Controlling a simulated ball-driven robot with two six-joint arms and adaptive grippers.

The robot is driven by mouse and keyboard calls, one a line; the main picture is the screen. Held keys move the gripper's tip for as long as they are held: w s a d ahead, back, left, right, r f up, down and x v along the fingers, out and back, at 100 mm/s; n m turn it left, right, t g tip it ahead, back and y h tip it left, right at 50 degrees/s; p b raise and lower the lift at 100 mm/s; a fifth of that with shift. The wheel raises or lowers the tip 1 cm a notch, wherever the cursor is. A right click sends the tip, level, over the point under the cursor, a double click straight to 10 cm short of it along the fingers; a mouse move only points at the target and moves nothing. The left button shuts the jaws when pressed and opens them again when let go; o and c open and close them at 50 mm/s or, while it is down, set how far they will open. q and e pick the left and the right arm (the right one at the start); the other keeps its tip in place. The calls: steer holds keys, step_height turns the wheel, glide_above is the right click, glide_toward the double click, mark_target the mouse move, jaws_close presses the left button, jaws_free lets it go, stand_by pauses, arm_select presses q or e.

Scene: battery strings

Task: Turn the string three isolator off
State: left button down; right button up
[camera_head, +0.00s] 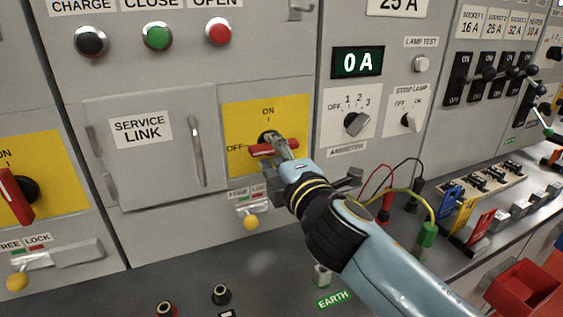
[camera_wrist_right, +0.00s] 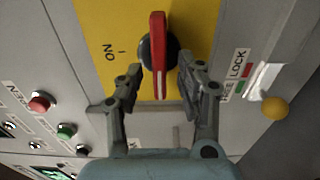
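The isolator in the middle of the head view has a yellow plate (camera_head: 235,112) and a red handle (camera_head: 260,151) on a dark knob. The handle lies level, its marked end toward the OFF label. My right gripper (camera_head: 279,146) is at the handle and partly hides the knob. In the right wrist view the red handle (camera_wrist_right: 158,55) stands between the two fingers of my right gripper (camera_wrist_right: 162,75), with a gap visible on each side. The fingers are open. No string number is readable on this panel. My left gripper is out of view.
A FREE/LOCK slider with a yellow knob (camera_head: 251,222) sits just below the isolator. A SERVICE LINK door (camera_head: 150,165) with an upright handle is to its left. Another isolator's red handle (camera_head: 14,195) is at the far left. Cables and plugs (camera_head: 427,235) crowd the right ledge.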

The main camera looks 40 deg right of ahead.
steer(key=v, duration=1.1)
steer(key=shift+s, duration=0.4)
steer(key=shift+f, duration=0.1)
